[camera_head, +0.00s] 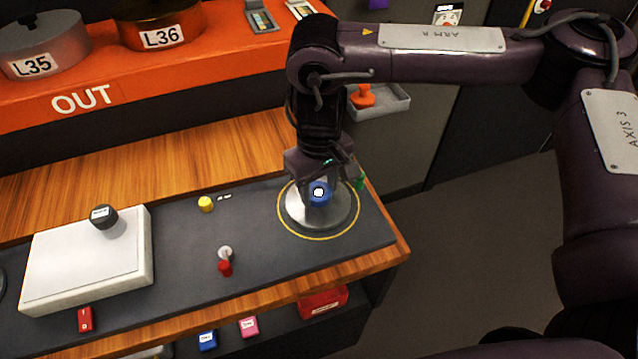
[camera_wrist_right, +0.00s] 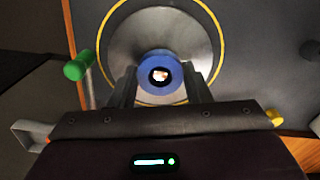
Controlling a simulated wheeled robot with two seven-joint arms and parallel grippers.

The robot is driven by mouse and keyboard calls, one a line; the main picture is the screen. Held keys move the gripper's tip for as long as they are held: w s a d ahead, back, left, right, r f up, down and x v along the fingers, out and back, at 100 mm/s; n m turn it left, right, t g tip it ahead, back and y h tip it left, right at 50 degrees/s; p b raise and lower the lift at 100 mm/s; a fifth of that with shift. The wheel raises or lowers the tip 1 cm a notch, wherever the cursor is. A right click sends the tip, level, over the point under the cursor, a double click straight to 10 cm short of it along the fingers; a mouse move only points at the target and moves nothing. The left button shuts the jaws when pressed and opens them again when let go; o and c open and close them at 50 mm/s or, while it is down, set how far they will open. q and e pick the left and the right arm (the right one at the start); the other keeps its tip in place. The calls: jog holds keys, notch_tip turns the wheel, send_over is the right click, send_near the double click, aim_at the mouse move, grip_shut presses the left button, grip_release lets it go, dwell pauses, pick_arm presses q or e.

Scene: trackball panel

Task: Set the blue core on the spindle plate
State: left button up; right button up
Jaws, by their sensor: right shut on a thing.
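The blue core (camera_head: 319,194) is a short blue cylinder with a white and dark top. My right gripper (camera_head: 319,184) points down over the spindle plate and is shut on the core. The spindle plate (camera_head: 344,218) is a round silver disc inside a yellow ring at the right end of the dark panel. In the right wrist view the core (camera_wrist_right: 160,66) sits between the two fingers (camera_wrist_right: 162,92), over the plate (camera_wrist_right: 120,45). I cannot tell whether the core touches the plate. My left gripper is not in view.
A green-tipped lever (camera_wrist_right: 78,66) stands close beside the plate. A red-and-silver toggle (camera_head: 225,264), a yellow knob (camera_head: 205,204) and a white box (camera_head: 85,262) with a dark knob (camera_head: 103,216) are to the left. A grey tray (camera_head: 385,103) is behind; floor lies right.

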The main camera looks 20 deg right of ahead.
jog(key=shift+f, duration=0.55)
jog(key=o, duration=0.7)
jog(key=shift+r, duration=0.1)
notch_tip(320, 180, up, 11)
jog(key=p, duration=1.2)
